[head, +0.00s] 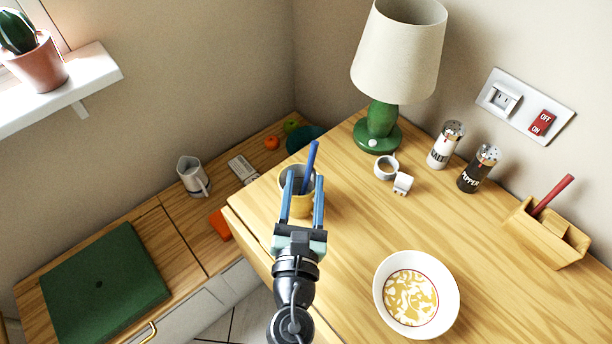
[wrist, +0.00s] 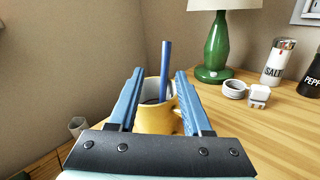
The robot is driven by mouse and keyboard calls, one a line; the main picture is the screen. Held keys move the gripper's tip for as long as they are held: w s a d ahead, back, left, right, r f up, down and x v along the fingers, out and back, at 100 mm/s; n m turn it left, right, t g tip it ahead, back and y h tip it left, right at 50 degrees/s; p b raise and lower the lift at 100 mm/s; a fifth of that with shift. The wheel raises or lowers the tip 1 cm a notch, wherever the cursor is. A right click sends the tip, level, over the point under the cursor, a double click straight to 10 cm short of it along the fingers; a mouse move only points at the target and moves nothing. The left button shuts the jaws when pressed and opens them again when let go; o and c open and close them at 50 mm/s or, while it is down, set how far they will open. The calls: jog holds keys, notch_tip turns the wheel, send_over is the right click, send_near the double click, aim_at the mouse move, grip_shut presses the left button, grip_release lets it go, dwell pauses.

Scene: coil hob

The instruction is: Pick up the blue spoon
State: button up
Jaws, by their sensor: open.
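The blue spoon (head: 309,167) stands in a yellow mug (head: 301,206) with its handle sticking up above the rim; its lower end is hidden inside. In the wrist view the spoon handle (wrist: 165,70) rises between my two fingers, a little right of the middle of the gap. The yellow mug (wrist: 155,120) also shows there, with its pale inside. My gripper (head: 303,190) is open, with its blue fingers pointing toward the mug and one on each side of the spoon in the picture. I cannot tell whether the fingers touch the mug.
A green lamp (head: 379,128), a salt shaker (head: 444,146), a pepper shaker (head: 478,170) and small white items (head: 402,183) stand behind and right. A bowl (head: 448,301) sits front right. A wooden holder (head: 548,233) is at far right. The table's left edge is near the mug.

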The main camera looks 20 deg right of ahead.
aim_at(310, 163)
jog(key=shift+d+f+x, duration=0.1)
jog(key=shift+f+x, duration=0.05)
jog(key=shift+x, duration=0.95)
jog(key=shift+d+f+x, duration=0.1)
jog(key=shift+x, duration=1)
jog(key=shift+d+f+x, duration=0.15)
jog(key=shift+x, duration=0.95)
jog(key=shift+s, duration=0.15)
jog(key=shift+a, duration=0.1)
grip_shut()
